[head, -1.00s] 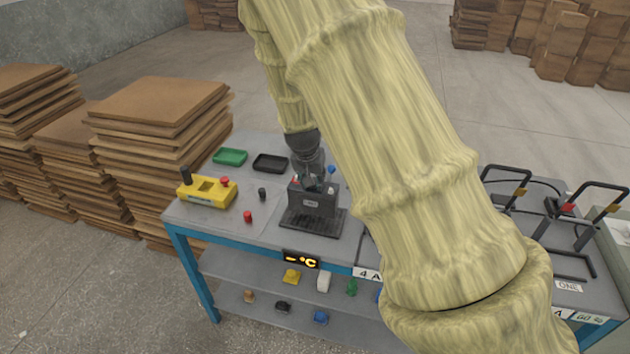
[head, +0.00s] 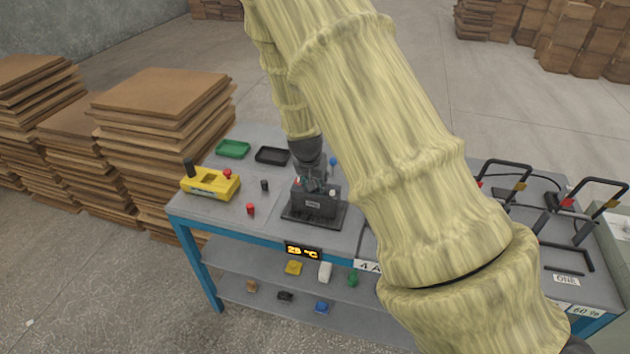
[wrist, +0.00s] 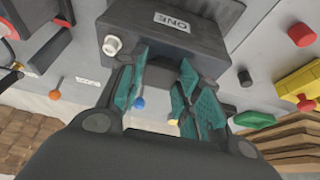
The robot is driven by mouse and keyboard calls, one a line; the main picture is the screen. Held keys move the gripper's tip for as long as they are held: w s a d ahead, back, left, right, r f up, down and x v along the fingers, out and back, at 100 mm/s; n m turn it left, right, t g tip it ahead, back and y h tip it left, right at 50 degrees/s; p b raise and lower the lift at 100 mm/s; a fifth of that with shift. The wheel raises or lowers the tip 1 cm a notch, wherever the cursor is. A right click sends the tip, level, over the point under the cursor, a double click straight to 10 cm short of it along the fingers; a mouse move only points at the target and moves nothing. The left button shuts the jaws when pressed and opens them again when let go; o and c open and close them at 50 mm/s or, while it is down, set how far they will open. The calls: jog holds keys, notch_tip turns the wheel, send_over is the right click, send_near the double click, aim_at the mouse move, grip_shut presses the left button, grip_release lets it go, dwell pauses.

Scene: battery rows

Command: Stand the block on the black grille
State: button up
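The block (head: 318,206), dark grey with a white ONE label, stands upright on the black grille (head: 298,218) on the workbench. In the wrist view the block (wrist: 150,42) fills the top centre, with its label upside down and a white knob on it. A strip of the grille (wrist: 205,12) shows behind it. My gripper (head: 314,181) is right at the top of the block in the head view. In the wrist view my gripper's teal-padded fingers (wrist: 166,84) are apart, with a gap between them. Whether they touch the block is unclear.
A yellow box (head: 210,184), green tray (head: 233,149) and black tray (head: 271,155) lie left and behind. A small black knob (head: 264,185) and red knob (head: 250,209) are near. A display (head: 302,250) reads 25 °C. Handled units (head: 505,184) stand right.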

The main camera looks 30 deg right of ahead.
jog(key=shift+o, duration=1.1)
jog(key=shift+r, duration=0.1)
jog(key=b+v, duration=0.3)
jog(key=v, duration=0.9)
jog(key=s+a+f+n, duration=0.2)
jog(key=s+f, duration=0.2)
jog(key=f, duration=0.4)
jog(key=s+a+f+n+g, duration=0.1)
jog(key=s+a+f, duration=0.1)
jog(key=s+f, duration=0.45)
jog(key=s+a+f+n, duration=0.2)
jog(key=s+f, duration=0.1)
jog(key=f, duration=0.6)
jog(key=s+a+f+n+y, duration=0.1)
jog(key=s+a+f, duration=0.2)
jog(key=s, duration=0.4)
jog(key=s+a+f+n+g+y, duration=0.1)
jog(key=s+a+f+n, duration=0.1)
jog(key=s+a+f, duration=0.2)
jog(key=s+a+f+n+y, duration=0.1)
jog(key=s+a+f, duration=0.3)
jog(key=s+f, duration=0.3)
jog(key=s, duration=0.5)
jog(key=shift+n+g, duration=0.3)
jog(key=shift+g, duration=0.1)
